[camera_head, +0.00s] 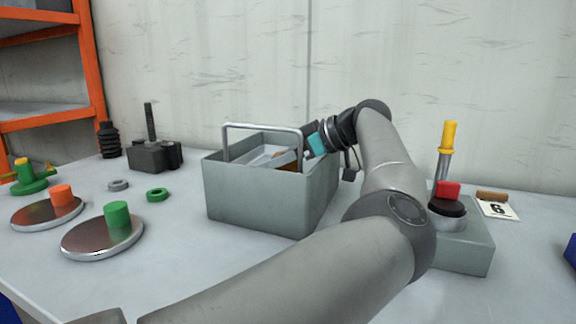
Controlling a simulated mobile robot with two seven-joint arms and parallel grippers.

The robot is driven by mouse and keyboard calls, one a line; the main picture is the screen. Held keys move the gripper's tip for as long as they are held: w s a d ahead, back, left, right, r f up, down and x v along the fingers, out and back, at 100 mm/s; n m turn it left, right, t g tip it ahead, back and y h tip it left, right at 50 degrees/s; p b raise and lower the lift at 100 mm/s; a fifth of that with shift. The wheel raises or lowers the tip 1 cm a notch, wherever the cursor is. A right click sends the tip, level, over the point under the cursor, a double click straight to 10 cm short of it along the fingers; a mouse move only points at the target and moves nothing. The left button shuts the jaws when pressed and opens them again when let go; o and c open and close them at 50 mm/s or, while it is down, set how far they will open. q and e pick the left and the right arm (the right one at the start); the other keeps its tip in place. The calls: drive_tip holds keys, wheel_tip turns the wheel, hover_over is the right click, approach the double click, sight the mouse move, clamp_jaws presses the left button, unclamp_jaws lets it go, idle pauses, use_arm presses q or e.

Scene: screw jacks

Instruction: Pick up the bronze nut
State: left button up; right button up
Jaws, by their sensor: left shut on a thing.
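My left gripper (303,154) reaches over the far right side of the open grey toolbox (258,197), its fingers pointing down and left at the rim. It is shut on a small brown-bronze piece (289,167), which looks like the bronze nut. Only part of the piece shows inside the box, so its shape and whether it touches the box floor cannot be told. My right gripper is not in view.
The toolbox has a raised bar handle (262,126). A screw jack with a yellow top (449,136) stands on a grey block at right. Green (157,195) and grey (118,185) rings and two round plates lie at left. My left arm crosses the front.

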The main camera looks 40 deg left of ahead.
use_arm(q)
clamp_jaws()
drive_tip(key=shift+r, duration=0.1)
drive_tip(key=shift+r, duration=0.1)
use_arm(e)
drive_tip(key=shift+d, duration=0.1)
use_arm(q)
drive_tip(key=shift+r, duration=0.1)
drive_tip(key=shift+r+p, duration=0.6)
drive_tip(key=shift+r, duration=0.35)
wheel_tip(320, 180, up, 4)
drive_tip(key=shift+p, duration=1)
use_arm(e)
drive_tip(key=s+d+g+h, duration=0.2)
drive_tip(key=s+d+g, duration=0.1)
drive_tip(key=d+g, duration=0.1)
use_arm(q)
wheel_tip(320, 180, up, 14)
drive_tip(key=p, duration=0.7)
drive_tip(key=shift+f, duration=0.15)
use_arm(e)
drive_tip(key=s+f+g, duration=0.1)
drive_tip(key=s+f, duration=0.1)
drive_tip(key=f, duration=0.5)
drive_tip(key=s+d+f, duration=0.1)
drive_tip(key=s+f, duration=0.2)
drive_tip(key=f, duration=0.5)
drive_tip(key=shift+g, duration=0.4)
